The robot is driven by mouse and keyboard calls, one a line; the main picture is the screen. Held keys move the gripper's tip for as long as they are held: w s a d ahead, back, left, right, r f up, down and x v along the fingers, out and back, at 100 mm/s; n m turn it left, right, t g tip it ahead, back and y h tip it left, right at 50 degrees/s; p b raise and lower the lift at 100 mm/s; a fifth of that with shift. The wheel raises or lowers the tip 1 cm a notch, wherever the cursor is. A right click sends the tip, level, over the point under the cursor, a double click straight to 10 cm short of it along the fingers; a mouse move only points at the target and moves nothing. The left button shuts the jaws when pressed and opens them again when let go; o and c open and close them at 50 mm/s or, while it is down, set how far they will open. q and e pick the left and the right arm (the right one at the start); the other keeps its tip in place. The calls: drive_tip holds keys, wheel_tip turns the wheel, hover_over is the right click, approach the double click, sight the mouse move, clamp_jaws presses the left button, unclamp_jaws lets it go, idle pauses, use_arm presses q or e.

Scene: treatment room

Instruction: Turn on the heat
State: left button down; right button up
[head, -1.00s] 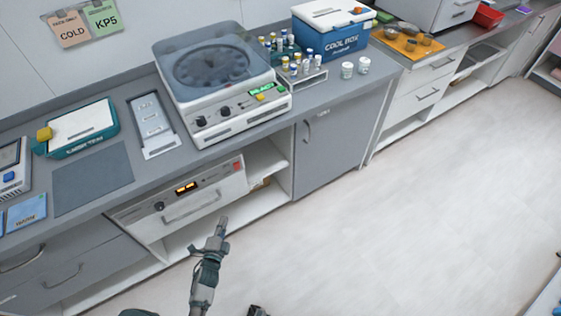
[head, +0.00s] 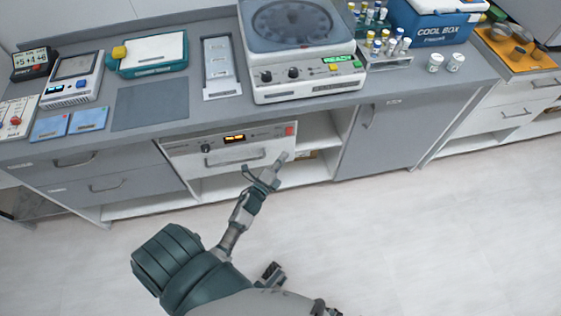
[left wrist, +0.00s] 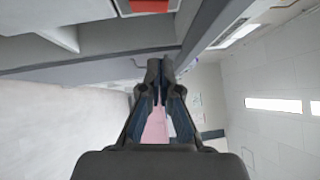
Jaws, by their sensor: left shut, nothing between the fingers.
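A white drawer-like warming unit (head: 215,168) is built in under the counter. Its front has a lit orange display (head: 234,139), a black knob, a bar handle and a red button (head: 290,131) at the right end. My left gripper (head: 283,157) is shut and empty, its tips just below the red button and apart from it in the head view. The left wrist view shows the shut fingers (left wrist: 161,75), with the red button (left wrist: 150,5) at the top edge. A dark part (head: 271,273), perhaps my right gripper, shows low in the head view; its jaws are unclear.
The counter edge (head: 330,100) overhangs the unit. On it stand a centrifuge (head: 300,90), a tube rack (head: 388,55) and a blue cool box (head: 437,28). An open shelf (head: 318,133) lies right of the unit, beside a grey cabinet door (head: 395,130). The floor in front is clear.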

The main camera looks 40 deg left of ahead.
sight(292, 130)
use_arm(q)
drive_tip(key=w+a, duration=0.1)
drive_tip(key=w, duration=0.1)
drive_tip(key=w+a, duration=0.1)
drive_tip(key=w, duration=0.2)
drive_tip(key=w+a+r, duration=0.1)
drive_tip(key=w+a, duration=0.1)
drive_tip(key=shift+w, duration=0.35)
drive_tip(key=shift+a+r+n+p, duration=0.15)
drive_tip(key=shift+a+n+p, duration=0.05)
drive_tip(key=shift+n+p, duration=0.1)
drive_tip(key=shift+d, duration=0.15)
use_arm(e)
drive_tip(key=shift+w+a+f, duration=0.6)
drive_tip(key=shift+w+f, duration=0.15)
drive_tip(key=shift+f, duration=0.1)
use_arm(q)
drive_tip(key=shift+w, duration=0.1)
